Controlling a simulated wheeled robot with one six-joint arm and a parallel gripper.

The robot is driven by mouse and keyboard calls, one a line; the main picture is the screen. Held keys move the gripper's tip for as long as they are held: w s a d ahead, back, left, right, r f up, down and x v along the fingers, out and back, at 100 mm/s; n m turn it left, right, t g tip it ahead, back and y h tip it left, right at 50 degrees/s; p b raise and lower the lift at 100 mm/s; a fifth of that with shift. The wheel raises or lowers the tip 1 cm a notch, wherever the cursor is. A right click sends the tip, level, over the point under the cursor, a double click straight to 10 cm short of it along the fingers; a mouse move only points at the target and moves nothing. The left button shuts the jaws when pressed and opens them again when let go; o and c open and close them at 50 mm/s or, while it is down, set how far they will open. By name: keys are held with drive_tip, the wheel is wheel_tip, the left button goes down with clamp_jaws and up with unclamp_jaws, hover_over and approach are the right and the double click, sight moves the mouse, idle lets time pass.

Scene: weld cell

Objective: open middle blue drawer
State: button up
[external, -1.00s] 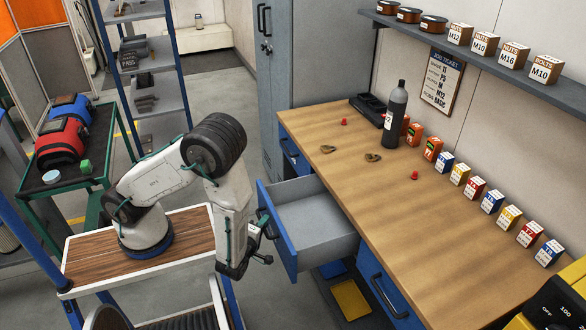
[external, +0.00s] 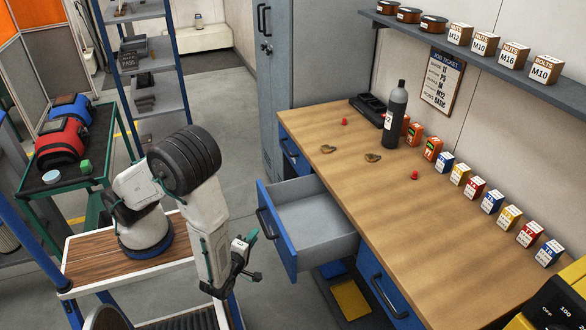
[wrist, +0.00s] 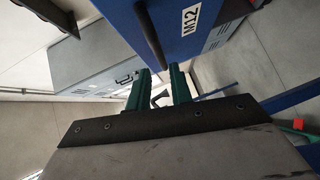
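The middle blue drawer (external: 275,238) is pulled well out from the workbench, and its grey inside looks empty. Its dark bar handle (external: 266,223) is on the blue front. In the wrist view the blue front (wrist: 205,22) carries a white M12 label, and the handle (wrist: 150,36) lies ahead of the fingers. My gripper (external: 250,257) is left of the drawer front, apart from the handle. In the wrist view its two green fingers (wrist: 160,88) are spread with nothing between them.
The wooden workbench top (external: 400,220) holds a dark bottle (external: 395,115) and several small labelled boxes. Other blue drawers (external: 385,295) in the bench are shut. A yellow bin (external: 351,299) sits low beneath the open drawer. A grey cabinet (external: 320,60) stands behind.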

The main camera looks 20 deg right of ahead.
drive_tip(key=shift+r, duration=0.1)
clamp_jaws()
wheel_tip(320, 180, up, 10)
drive_tip(key=r, duration=0.1)
drive_tip(key=m+g+y, duration=1.2)
drive_tip(key=m+y, duration=0.4)
drive_tip(key=m, duration=0.9)
hover_over(291, 225)
wheel_tip(291, 225, down, 15)
drive_tip(key=shift+d+r, duration=0.1)
drive_tip(key=a, duration=0.2)
drive_tip(key=shift+a+r, duration=0.15)
drive_tip(key=shift+a, duration=0.8)
